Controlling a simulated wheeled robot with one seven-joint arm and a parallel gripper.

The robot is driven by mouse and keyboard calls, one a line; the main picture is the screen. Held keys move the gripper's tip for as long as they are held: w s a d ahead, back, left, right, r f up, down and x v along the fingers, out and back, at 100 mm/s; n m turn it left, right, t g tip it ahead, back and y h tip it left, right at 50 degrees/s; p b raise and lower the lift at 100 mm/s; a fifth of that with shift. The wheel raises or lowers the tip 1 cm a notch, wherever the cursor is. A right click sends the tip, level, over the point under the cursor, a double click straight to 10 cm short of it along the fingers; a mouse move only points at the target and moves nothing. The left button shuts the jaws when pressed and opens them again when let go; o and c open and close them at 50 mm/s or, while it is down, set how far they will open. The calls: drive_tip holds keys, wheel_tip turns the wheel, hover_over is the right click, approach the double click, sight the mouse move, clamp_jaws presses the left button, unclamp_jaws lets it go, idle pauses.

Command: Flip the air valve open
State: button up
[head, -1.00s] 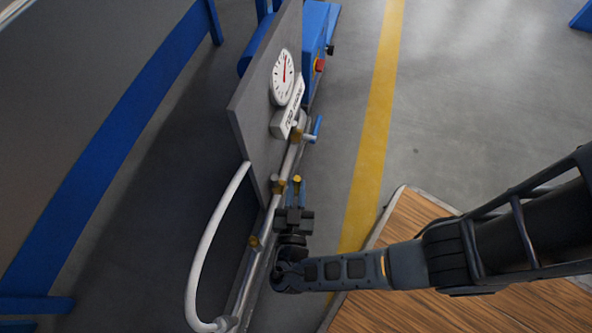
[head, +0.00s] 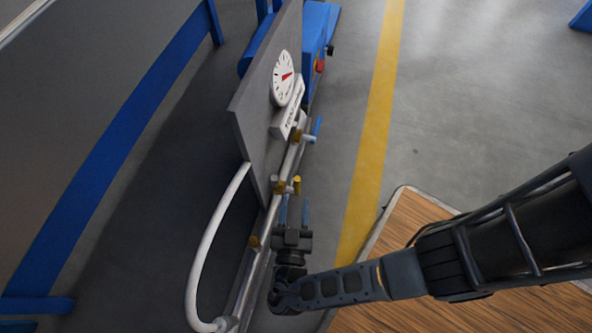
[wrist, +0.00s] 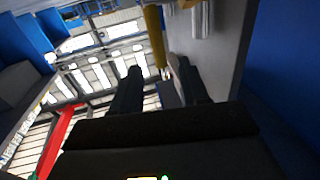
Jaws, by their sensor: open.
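A metal pipe (head: 258,262) with brass fittings (head: 278,187) runs along the lower edge of an upright grey panel (head: 258,98). A blue lever (head: 317,127) is at its upper end. Some blue shows beside my gripper (head: 293,208), partly hidden by it; I cannot tell whether it is a valve handle. My gripper is open beside the pipe, just below a brass fitting. In the wrist view its two dark fingers (wrist: 158,82) are apart, with a yellow post (wrist: 154,35) beyond them and a blue piece (wrist: 170,96) between them. Contact cannot be told.
A round gauge (head: 283,78) with a red needle and a white label box (head: 289,118) sit on the panel. A white hose (head: 207,245) curves at the left. A wooden tabletop (head: 420,222) lies under my arm.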

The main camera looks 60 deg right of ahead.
drive_tip(key=v, duration=0.3)
drive_tip(key=shift+s+a, duration=0.15)
idle(0.5)
